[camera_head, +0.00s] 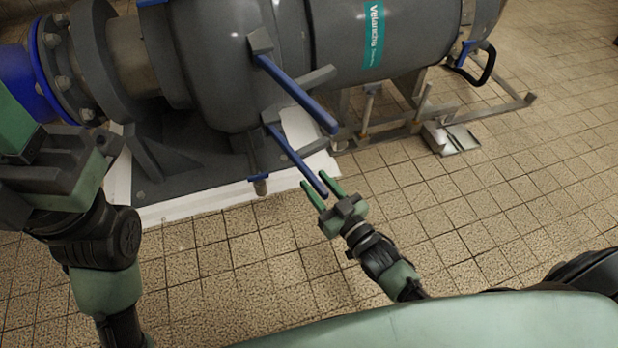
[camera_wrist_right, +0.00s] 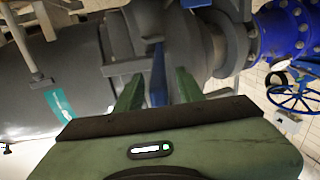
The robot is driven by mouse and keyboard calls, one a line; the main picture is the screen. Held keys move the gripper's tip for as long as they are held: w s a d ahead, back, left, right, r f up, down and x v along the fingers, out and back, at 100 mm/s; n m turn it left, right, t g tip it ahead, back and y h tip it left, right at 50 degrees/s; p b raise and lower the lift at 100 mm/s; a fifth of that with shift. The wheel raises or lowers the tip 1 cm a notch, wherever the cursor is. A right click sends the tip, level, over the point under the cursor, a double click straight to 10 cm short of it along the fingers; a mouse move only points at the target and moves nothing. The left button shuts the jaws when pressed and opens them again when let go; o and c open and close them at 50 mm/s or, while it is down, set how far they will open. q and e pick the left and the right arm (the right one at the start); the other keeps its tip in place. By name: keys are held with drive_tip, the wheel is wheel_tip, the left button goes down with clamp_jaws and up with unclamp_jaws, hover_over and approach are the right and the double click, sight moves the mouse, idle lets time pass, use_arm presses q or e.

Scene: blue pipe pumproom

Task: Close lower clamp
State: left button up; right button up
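The grey pump (camera_head: 215,60) carries two long blue clamp levers in the head view. The upper lever (camera_head: 298,95) slants down to the right. The lower lever (camera_head: 293,157) runs below it, roughly parallel, its free end pointing down toward me. My right gripper (camera_head: 318,180) is open, with its green fingers on either side of the lower lever's free end. In the right wrist view a blue lever (camera_wrist_right: 158,75) stands between the open fingers (camera_wrist_right: 158,92), with gaps showing at both sides. My left arm shows at the left, but its fingers are out of view.
A blue pipe flange (camera_head: 40,70) joins the pump at the left. The pump stands on a dark base over a white plinth (camera_head: 185,205). Metal support legs (camera_head: 420,115) stand to the right. A blue handwheel (camera_wrist_right: 296,92) shows in the wrist view.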

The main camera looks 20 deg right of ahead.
sight(310, 176)
drive_tip(key=shift+b+x, duration=0.5)
drive_tip(key=shift+x, duration=1.2)
clamp_jaws()
